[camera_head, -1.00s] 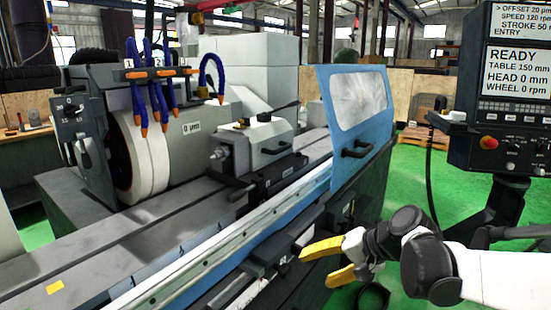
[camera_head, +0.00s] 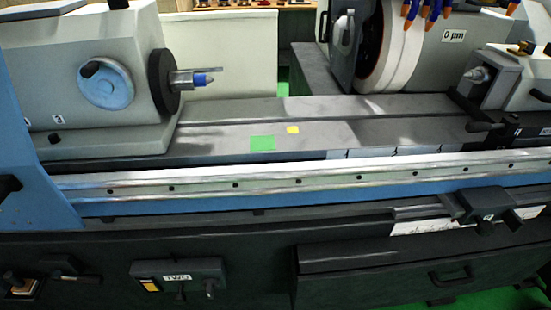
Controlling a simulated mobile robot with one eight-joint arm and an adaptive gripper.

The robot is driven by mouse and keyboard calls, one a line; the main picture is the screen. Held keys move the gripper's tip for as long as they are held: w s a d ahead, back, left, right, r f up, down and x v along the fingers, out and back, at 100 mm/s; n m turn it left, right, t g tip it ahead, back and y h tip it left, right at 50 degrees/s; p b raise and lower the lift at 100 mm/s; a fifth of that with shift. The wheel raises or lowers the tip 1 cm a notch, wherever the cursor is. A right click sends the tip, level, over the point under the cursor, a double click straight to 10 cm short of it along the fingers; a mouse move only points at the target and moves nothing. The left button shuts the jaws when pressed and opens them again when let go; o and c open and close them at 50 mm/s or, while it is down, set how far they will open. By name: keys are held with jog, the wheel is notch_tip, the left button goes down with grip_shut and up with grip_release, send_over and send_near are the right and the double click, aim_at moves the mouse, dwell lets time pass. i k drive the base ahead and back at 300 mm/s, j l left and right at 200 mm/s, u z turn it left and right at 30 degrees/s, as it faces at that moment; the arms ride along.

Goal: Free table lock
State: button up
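The grinder's grey table (camera_head: 350,135) runs across the middle of the view behind a long pale rail (camera_head: 330,180). I cannot tell for sure which part is the table lock. A dark box with small levers (camera_head: 178,275) and a printed label sits on the lower front, left of centre. Another dark block with handles (camera_head: 487,207) juts out on the right front. A black control with a handle (camera_head: 60,270) shows at the lower left. My gripper is out of view.
The headstock (camera_head: 85,85) with its blue handwheel is on the left. The white grinding wheel (camera_head: 400,50) and tailstock (camera_head: 490,75) are on the right. A drawer-like panel (camera_head: 400,270) has a black handle.

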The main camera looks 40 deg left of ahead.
aim_at(57, 277)
jog(key=u, duration=3.3)
jog(key=i+l+u, duration=0.15)
jog(key=l, duration=0.2)
